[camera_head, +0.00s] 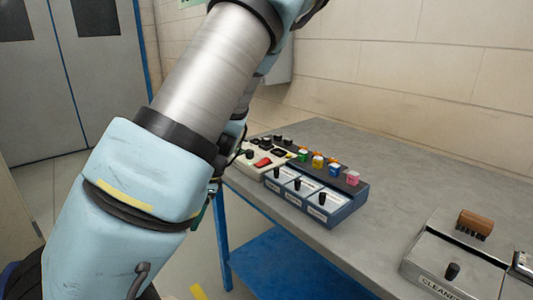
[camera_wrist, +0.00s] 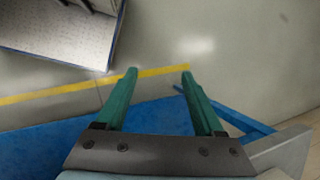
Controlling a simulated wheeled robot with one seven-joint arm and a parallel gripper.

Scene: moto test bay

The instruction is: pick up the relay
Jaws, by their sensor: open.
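I cannot tell for sure which thing is the relay. Small coloured blocks stand in a row on the dark back strip of a blue test unit (camera_head: 345,215) on the bench: green (camera_head: 303,154), orange (camera_head: 318,161), blue (camera_head: 335,170) and pink (camera_head: 352,178). My gripper (camera_wrist: 159,74) shows in the wrist view with two green fingers apart and nothing between them. It points at the floor, away from the blocks. In the head view my arm mostly hides it, left of the bench.
The grey bench (camera_head: 385,205) also carries a pale panel with a red switch (camera_head: 262,162), left of the blue unit. A metal cleaner box (camera_head: 435,268) with a brown brush (camera_head: 475,224) stands at the front right. The bench between them is clear. A blue lower shelf (camera_head: 290,265) lies beneath.

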